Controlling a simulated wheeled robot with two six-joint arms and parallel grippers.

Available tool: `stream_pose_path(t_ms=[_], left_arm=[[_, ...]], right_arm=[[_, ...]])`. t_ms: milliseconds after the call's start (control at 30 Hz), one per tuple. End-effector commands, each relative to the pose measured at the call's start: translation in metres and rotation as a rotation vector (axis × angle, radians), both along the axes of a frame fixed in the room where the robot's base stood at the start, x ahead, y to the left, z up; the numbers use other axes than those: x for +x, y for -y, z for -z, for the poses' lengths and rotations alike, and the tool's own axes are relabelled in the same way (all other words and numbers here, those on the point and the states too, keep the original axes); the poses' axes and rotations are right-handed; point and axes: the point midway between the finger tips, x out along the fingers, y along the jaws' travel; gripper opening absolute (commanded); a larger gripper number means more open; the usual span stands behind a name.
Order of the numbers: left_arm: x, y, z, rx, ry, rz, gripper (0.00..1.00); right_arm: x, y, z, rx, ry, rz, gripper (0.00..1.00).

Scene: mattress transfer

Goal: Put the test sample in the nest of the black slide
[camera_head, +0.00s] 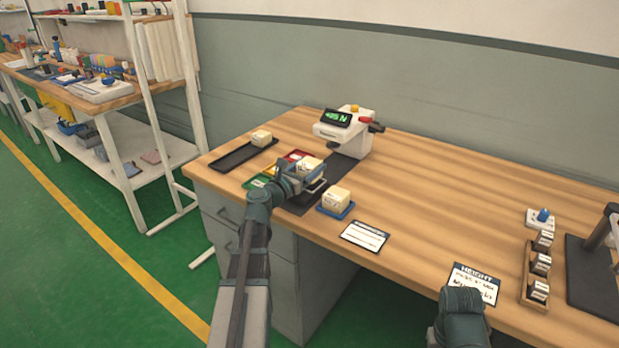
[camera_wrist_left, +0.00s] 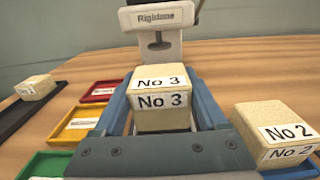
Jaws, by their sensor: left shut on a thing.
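My left gripper (camera_head: 307,173) is shut on a cream foam block marked No 3 (camera_wrist_left: 162,100). The block also shows in the head view (camera_head: 311,163), in front of the testing machine (camera_head: 345,133). A dark strip (camera_head: 343,166) runs out from under the machine toward the gripper. A dark part (camera_head: 318,186), perhaps the black slide, shows just beside the gripper. Its nest is hidden behind the gripper and block, and I cannot tell whether the block touches it. My right gripper (camera_head: 462,303) is at the table's front edge, its fingers not clear.
Block No 2 (camera_head: 337,195) sits on a blue tray (camera_head: 333,212) close right of my left gripper. Another block (camera_head: 261,137) lies on a long black tray (camera_head: 236,158). Red (camera_wrist_left: 101,91), yellow (camera_wrist_left: 72,128) and green (camera_wrist_left: 42,164) trays lie left. The middle table is clear.

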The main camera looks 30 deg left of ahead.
Motion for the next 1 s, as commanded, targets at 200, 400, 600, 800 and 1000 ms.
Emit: stream_pose_path(t_ms=[200, 400, 600, 800, 1000], left_arm=[[0.0000, 0.0000, 0.0201, 0.000, 0.000, 0.000, 0.20], [0.0000, 0.0000, 0.0181, 0.000, 0.000, 0.000, 0.20], [0.0000, 0.0000, 0.0211, 0.000, 0.000, 0.000, 0.83], [0.0000, -0.0001, 0.0210, 0.000, 0.000, 0.000, 1.00], [-0.0001, 0.0000, 0.0169, 0.000, 0.000, 0.000, 1.00]], right_arm=[[0.0000, 0.0000, 0.0201, 0.000, 0.000, 0.000, 0.50], [0.0000, 0.0000, 0.0181, 0.000, 0.000, 0.000, 0.50], [0.0000, 0.0000, 0.0210, 0.000, 0.000, 0.000, 0.50], [0.0000, 0.0000, 0.0210, 0.000, 0.000, 0.000, 0.50], [0.0000, 0.0000, 0.0169, 0.000, 0.000, 0.000, 0.50]])
